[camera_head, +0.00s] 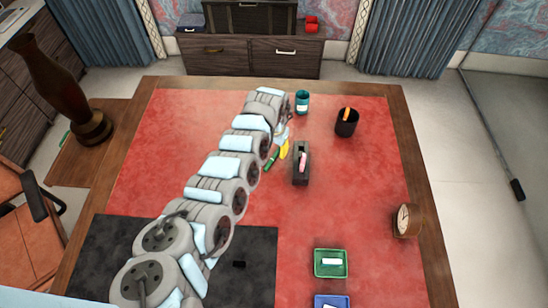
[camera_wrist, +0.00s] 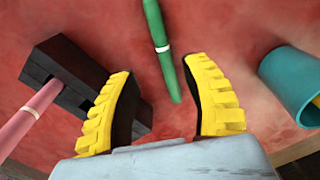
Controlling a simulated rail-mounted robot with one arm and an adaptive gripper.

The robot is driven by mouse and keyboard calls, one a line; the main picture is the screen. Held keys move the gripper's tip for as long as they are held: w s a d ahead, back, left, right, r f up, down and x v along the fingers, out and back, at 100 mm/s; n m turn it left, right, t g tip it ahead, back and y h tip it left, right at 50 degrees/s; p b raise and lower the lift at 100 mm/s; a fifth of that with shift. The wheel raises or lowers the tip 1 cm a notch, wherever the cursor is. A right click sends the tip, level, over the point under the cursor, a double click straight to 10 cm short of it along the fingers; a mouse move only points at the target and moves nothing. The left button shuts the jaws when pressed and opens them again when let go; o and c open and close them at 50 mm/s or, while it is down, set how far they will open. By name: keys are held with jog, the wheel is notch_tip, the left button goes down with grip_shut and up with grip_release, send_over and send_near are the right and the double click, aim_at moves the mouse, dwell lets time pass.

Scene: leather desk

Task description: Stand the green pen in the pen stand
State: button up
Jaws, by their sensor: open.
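The green pen (camera_head: 272,159) lies on the red desk top just beside my gripper (camera_head: 285,148). In the wrist view the green pen (camera_wrist: 158,35), with a pale band, reaches down into the space between the yellow fingertips of my gripper (camera_wrist: 160,68). The fingers are apart and I see no contact with the pen. A black block (camera_head: 301,177), which looks like the pen stand, is just right of my gripper. A pink pen (camera_wrist: 38,113) sticks out of this block (camera_wrist: 68,58) in the wrist view.
A teal cup (camera_head: 302,103) stands behind my gripper and shows at right in the wrist view (camera_wrist: 291,82). A dark cup (camera_head: 346,127) holds an orange item. A clock (camera_head: 404,220), green tray (camera_head: 330,272) and blue tray (camera_head: 331,300) lie right; the desk's right middle is clear.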

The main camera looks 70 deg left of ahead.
aim_at(274, 156)
jog(key=shift+a+f+b, duration=0.2)
jog(key=shift+f+b, duration=0.35)
jog(key=shift+f, duration=0.65)
jog(key=shift+a+f+b, duration=0.15)
jog(key=shift+f+b, duration=0.35)
jog(key=shift+f, duration=0.65)
grip_shut()
